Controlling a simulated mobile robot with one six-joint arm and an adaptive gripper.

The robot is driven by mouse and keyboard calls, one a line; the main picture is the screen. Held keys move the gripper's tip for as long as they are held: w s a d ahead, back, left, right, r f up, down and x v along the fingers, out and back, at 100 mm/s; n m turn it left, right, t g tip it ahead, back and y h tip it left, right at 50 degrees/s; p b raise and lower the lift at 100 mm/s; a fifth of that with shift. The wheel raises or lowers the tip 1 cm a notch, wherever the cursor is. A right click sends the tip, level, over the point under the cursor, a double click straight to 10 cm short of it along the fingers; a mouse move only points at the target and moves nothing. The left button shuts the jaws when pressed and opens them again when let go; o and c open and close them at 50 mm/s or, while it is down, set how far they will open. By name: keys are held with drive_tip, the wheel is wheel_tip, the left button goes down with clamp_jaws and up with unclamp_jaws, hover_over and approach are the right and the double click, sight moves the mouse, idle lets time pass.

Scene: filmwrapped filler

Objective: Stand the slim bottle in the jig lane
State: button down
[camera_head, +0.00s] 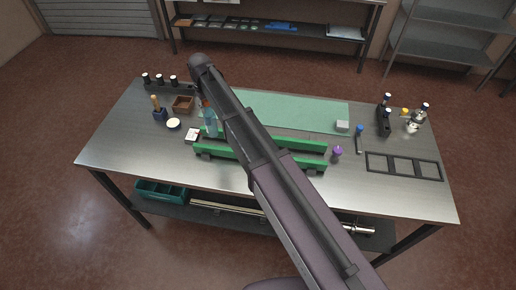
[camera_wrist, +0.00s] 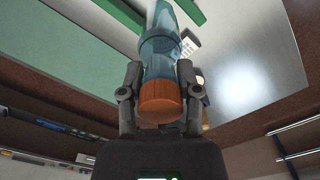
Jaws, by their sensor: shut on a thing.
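The slim bottle is translucent blue with an orange cap. In the wrist view the bottle (camera_wrist: 160,48) is between the two fingers of my gripper (camera_wrist: 160,82), which is shut on it near the cap. In the head view the bottle (camera_head: 210,124) looks roughly upright at the left part of the jig lane, with my arm partly covering its top. The jig lane has two long green rails (camera_head: 232,165). I cannot tell whether the bottle's base touches the lane floor. The gripper is mostly hidden behind the arm in the head view.
A green mat (camera_head: 300,112) lies behind the lane. A white label box (camera_head: 192,136) stands close to the lane's left end. A purple-capped item (camera_head: 336,154) and a black frame (camera_head: 404,166) are to the right.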

sight(212, 124)
drive_tip(key=shift+w+d, duration=0.1)
drive_tip(key=shift+w, duration=0.4)
drive_tip(key=shift+s, duration=0.2)
wheel_tip(212, 124, down, 6)
drive_tip(key=b, duration=0.6)
drive_tip(key=shift+f, duration=0.15)
drive_tip(key=shift+f+b, duration=1.85)
drive_tip(key=shift+b, duration=0.15)
drive_tip(key=shift+f, duration=0.15)
drive_tip(key=shift+c, duration=1.5)
unclamp_jaws()
